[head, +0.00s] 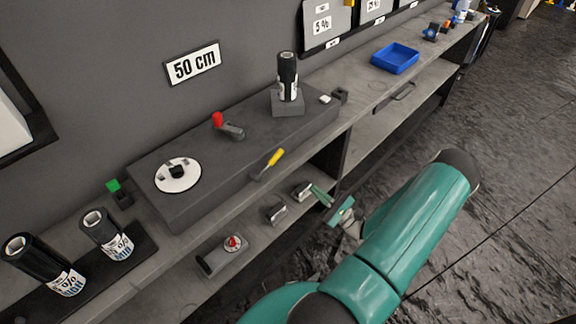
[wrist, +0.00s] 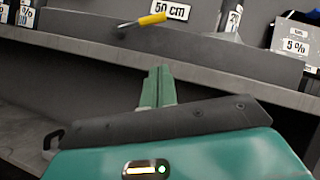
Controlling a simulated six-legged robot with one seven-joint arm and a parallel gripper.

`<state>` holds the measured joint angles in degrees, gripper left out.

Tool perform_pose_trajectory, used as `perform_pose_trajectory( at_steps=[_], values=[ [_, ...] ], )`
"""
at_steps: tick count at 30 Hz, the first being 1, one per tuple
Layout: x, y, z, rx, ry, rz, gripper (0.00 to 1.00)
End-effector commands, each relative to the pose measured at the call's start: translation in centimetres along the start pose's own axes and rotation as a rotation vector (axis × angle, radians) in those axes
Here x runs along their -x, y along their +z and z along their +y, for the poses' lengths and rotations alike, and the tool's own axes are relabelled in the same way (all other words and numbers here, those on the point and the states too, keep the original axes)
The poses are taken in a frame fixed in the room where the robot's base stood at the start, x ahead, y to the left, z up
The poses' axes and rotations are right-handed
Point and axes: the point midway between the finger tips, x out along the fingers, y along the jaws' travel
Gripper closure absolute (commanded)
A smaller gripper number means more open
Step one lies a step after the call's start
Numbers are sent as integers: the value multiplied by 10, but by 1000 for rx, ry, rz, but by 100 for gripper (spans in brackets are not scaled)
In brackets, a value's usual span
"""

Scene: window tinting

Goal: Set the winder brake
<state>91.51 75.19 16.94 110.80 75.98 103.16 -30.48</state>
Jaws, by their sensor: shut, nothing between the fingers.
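The winder is a long dark grey box (head: 195,208) on the bench, below a "50 cm" sign. A lever with a yellow handle (head: 275,157) sits at its front edge, tilted up to the right. It also shows in the wrist view (wrist: 152,19), above and slightly left of my fingertips. A lever with a red knob (head: 218,119) stands on top of the box. I cannot tell by label which lever is the brake. My gripper (head: 320,195) is shut and empty, in front of the bench, below and apart from the yellow lever. The closed fingers show in the wrist view (wrist: 158,84).
A white dial (head: 178,174) and a black film roll (head: 288,75) on a block stand on the box. More rolls (head: 42,262) stand at the left. A blue tray (head: 395,57) is at the back right. A lower shelf holds small fixtures (head: 233,243).

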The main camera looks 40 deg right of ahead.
Motion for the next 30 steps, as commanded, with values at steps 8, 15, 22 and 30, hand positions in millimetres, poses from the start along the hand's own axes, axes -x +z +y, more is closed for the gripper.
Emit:
perform_pose_trajectory(
  at_steps=[8,15,22,30],
  values=[
    [-22,0,0,0,4,-2,100],
    [-69,0,0,0,4,-2,100],
    [-110,9,0,1,3,-1,100],
    [-128,28,0,1,3,1,100]
  ],
)
